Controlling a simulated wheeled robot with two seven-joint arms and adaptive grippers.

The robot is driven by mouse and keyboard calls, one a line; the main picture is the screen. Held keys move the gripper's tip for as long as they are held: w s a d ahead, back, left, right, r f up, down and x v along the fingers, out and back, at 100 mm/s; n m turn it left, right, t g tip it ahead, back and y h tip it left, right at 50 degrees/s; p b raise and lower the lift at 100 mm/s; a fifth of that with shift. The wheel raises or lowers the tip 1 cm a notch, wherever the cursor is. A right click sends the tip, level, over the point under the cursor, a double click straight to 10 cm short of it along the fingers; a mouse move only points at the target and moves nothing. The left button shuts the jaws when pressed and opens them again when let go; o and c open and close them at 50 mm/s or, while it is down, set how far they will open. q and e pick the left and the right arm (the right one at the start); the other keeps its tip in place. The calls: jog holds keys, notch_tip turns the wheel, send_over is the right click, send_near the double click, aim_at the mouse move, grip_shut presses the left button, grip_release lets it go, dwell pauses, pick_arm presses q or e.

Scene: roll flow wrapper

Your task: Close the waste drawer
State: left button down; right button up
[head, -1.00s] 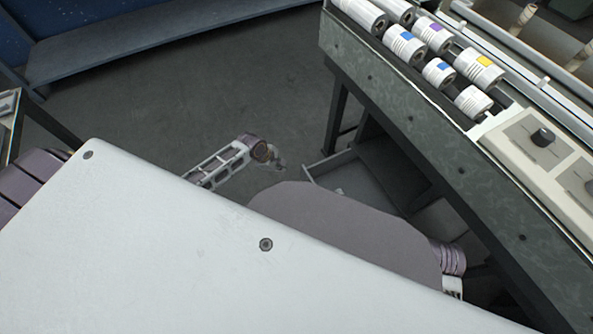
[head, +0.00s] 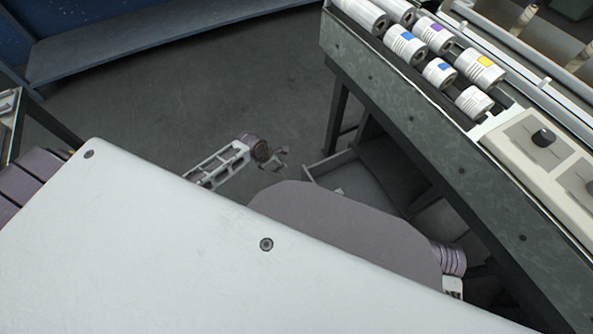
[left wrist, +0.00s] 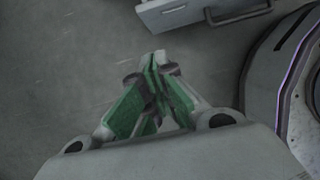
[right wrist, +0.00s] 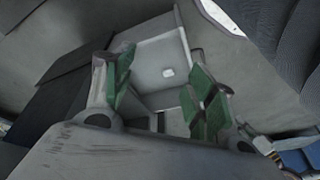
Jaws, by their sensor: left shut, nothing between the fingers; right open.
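The waste drawer (head: 322,172) is a grey open-topped box. It sticks out from under the machine in the head view, with a small pale item inside. My left gripper (head: 280,163) is just left of the drawer, apart from it. In the left wrist view, that gripper's green-padded fingers (left wrist: 158,75) are shut and empty. The drawer's front with its handle (left wrist: 238,14) shows above them. In the right wrist view my right gripper (right wrist: 160,88) is open and empty, with the drawer's inside (right wrist: 155,52) showing beyond its fingers. My body hides the right gripper in the head view.
The machine (head: 420,125) slopes across the right, with several labelled rolls (head: 405,46) and a control panel (head: 540,140) on top. Its dark leg (head: 337,117) stands beside the drawer. The floor (head: 200,95) left of the drawer is clear. A blue-grey bench (head: 130,45) lies at the back.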

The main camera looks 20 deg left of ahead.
pick_arm(q)
jog(key=shift+f, duration=0.1)
jog(key=w+d+f+b, duration=0.4)
jog(key=w+f+b, duration=0.2)
jog(key=f+b, duration=0.2)
jog(key=shift+d+f, duration=0.35)
jog(key=shift+f, duration=0.25)
pick_arm(e)
jog(key=w+a+f+t+y, duration=0.1)
jog(key=a+f+t+y, duration=0.1)
jog(key=f, duration=0.9)
jog(key=shift+w+a+m+t, duration=0.2)
jog(key=shift+a+m+t, duration=0.25)
jog(key=shift+a, duration=0.5)
pick_arm(q)
jog(key=shift+r, duration=0.1)
pick_arm(e)
jog(key=shift+r, duration=0.1)
